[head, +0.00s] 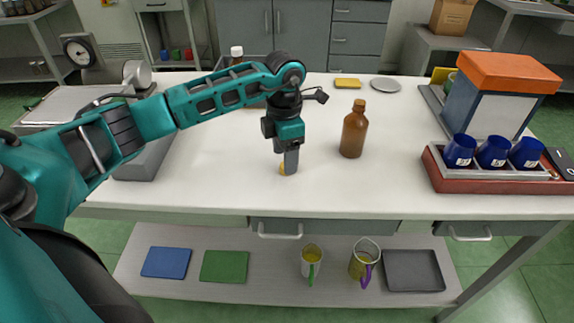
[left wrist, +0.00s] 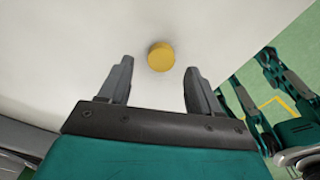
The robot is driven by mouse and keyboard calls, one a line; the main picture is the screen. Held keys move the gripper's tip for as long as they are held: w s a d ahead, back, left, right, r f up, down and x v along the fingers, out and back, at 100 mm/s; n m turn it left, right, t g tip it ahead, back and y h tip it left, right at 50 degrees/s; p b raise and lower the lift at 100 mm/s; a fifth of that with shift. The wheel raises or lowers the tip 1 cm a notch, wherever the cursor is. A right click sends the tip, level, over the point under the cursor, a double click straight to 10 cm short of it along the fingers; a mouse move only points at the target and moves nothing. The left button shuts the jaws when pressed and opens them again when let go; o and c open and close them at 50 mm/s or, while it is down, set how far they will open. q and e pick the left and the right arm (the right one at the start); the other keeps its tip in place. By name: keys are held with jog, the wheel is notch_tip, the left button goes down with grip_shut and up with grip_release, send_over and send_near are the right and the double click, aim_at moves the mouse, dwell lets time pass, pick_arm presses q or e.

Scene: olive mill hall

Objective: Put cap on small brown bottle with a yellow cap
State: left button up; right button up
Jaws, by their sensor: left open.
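A yellow cap (left wrist: 161,56) lies on the white table, between and just beyond the fingertips of my left gripper (left wrist: 156,75) in the left wrist view. In the head view the cap (head: 283,169) is partly hidden behind the fingers. My left gripper (head: 290,165) points down, open and empty, close above the table at the cap. A brown bottle (head: 354,132) stands upright to the right of the gripper, with no yellow cap on its neck. Another bottle with a white cap (head: 237,52) is partly hidden behind my left arm. My right gripper is not in view.
A red tray (head: 470,183) with several blue cups (head: 494,152) stands at the right, before an orange-topped box (head: 506,85). A yellow sponge-like block (head: 348,83) and a grey dish (head: 386,85) lie at the back. A grey scale (head: 85,100) stands left. The table's front middle is clear.

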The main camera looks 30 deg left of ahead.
pick_arm(q)
jog(key=shift+f, duration=1.3)
jog(key=shift+c, duration=0.2)
jog(key=c, duration=1)
